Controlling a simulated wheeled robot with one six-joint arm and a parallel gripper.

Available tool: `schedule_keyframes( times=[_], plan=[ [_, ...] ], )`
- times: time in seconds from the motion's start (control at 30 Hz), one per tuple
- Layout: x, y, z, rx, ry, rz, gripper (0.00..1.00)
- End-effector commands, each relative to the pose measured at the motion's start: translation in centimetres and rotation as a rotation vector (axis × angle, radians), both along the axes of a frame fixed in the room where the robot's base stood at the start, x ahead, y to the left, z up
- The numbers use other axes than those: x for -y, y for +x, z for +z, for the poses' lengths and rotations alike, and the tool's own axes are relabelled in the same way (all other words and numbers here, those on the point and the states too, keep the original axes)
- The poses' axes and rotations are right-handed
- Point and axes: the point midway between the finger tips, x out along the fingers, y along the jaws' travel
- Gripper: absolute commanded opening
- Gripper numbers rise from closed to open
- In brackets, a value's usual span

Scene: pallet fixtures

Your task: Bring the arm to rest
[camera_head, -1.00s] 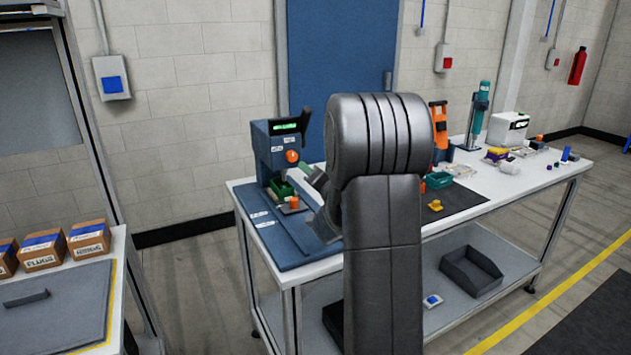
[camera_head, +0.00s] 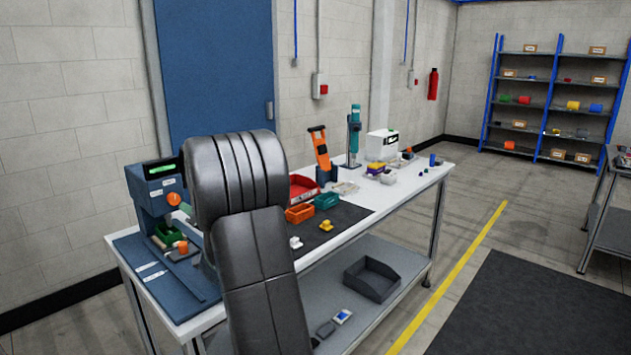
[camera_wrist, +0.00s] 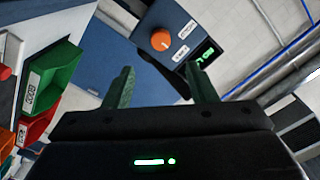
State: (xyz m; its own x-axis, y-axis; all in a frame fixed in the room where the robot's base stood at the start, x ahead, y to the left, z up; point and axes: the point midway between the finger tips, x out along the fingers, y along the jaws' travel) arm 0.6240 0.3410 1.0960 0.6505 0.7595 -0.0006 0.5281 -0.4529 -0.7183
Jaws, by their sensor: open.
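My gripper (camera_wrist: 161,88) shows in the wrist view with its two green fingers apart and nothing between them. Beyond the fingers is the blue machine with an orange knob (camera_wrist: 161,40) and a lit green display. In the head view my dark arm stands in front of the workbench (camera_head: 345,212) and hides part of it. My gripper is mostly hidden behind the arm there. The blue machine (camera_head: 150,190) stands on the left end of the bench, just left of my arm.
Red, orange and teal bins (camera_head: 300,213) and an orange tool (camera_head: 320,150) stand on the bench. A dark tray (camera_head: 371,279) lies on the lower shelf. A blue shelf rack (camera_head: 550,105) stands at the back right.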

Motion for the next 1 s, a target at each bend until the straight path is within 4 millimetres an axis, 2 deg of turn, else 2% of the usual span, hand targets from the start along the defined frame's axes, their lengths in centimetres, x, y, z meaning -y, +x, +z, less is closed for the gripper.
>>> schedule_keyframes(
  times=[0.2, 0.5, 0.7, 1.0],
  plan=[
    [-3.5, 2.8, 0.2, 0.001, 0.0, 0.002, 0.52],
    [-7.2, 6.0, 0.1, 0.001, 0.0, 0.002, 0.52],
    [-8.4, 7.1, 0.1, 0.001, -0.001, 0.001, 0.52],
    [-8.6, 7.2, 0.0, 0.002, 0.0, 0.001, 0.52]
  ],
)
